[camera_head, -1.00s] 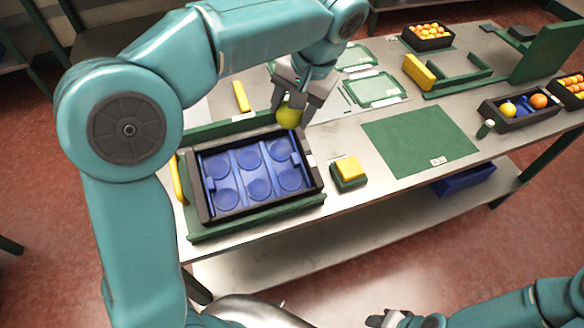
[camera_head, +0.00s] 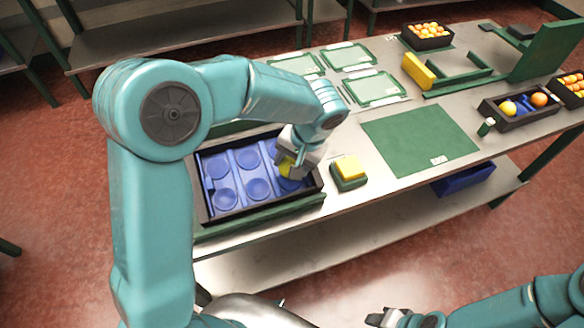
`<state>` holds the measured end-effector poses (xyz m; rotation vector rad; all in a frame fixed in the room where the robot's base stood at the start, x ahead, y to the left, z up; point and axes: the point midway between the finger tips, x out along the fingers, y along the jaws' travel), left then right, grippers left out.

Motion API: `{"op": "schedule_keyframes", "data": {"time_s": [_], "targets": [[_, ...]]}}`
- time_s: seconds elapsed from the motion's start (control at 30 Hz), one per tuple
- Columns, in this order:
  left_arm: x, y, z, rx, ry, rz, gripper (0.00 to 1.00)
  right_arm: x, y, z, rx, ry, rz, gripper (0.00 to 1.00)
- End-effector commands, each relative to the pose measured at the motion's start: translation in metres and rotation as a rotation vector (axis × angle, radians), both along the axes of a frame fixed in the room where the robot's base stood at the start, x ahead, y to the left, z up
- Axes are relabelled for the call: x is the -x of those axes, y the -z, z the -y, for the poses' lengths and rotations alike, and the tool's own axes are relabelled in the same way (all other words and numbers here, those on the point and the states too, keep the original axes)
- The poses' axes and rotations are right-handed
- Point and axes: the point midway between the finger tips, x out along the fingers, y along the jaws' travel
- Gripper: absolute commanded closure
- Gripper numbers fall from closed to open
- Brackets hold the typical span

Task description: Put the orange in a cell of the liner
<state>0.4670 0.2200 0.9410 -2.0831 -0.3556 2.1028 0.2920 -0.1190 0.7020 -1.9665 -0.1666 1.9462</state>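The orange (camera_head: 285,167) is a yellow-green fruit, mostly hidden by my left gripper (camera_head: 291,168). The gripper is shut on it and points down at the right end of the blue liner (camera_head: 236,177). The liner has round cells in two rows and lies in a black crate (camera_head: 233,216). The left and middle cells look empty. The back right cell is hidden, and the front right one shows only in part. I cannot tell whether the fruit touches the liner. My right gripper (camera_head: 386,318) is at the bottom edge, away from the table; its fingers are unclear.
A yellow-topped green block (camera_head: 349,170) stands just right of the crate. A green mat (camera_head: 420,138) lies clear beyond it. A black crate (camera_head: 520,116) with a few fruits and a small green bottle (camera_head: 487,127) are at the right. Pale green trays (camera_head: 375,89) lie behind.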

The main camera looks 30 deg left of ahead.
Motion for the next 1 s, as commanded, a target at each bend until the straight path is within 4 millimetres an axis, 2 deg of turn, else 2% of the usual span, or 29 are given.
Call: {"op": "schedule_keyframes", "data": {"time_s": [0.03, 0.13, 0.37, 0.4, 0.47, 0.77, 0.87, 1.0], "targets": [[0.000, 0.010, 0.000, -0.002, 0.000, -0.004, 0.81, 0.000, 0.000, 0.000, 0.000, 0.000, 0.000, 0.57], [-0.001, 0.022, -0.001, -0.001, -0.001, -0.003, 0.81, 0.000, -0.001, 0.000, 0.000, 0.000, 0.000, 0.57], [-0.002, 0.025, -0.001, -0.001, -0.001, 0.001, 0.81, 0.000, 0.000, 0.000, 0.000, 0.000, 0.000, 0.57], [-0.001, 0.025, -0.001, -0.001, -0.001, 0.000, 0.38, 0.000, 0.000, 0.000, 0.000, 0.000, 0.000, 0.57], [-0.001, 0.025, -0.001, -0.001, -0.001, 0.000, 0.19, 0.000, 0.000, 0.000, 0.000, 0.000, 0.000, 0.57], [-0.002, 0.021, 0.000, 0.000, 0.000, 0.002, 0.19, 0.000, 0.000, 0.000, 0.000, 0.000, 0.000, 0.57], [-0.003, 0.008, 0.004, 0.000, 0.000, 0.005, 0.19, 0.000, 0.000, 0.000, 0.000, 0.000, 0.000, 0.57], [-0.003, -0.023, 0.013, 0.000, 0.001, 0.007, 0.19, 0.000, 0.000, 0.000, 0.000, 0.000, 0.000, 0.57]]}}
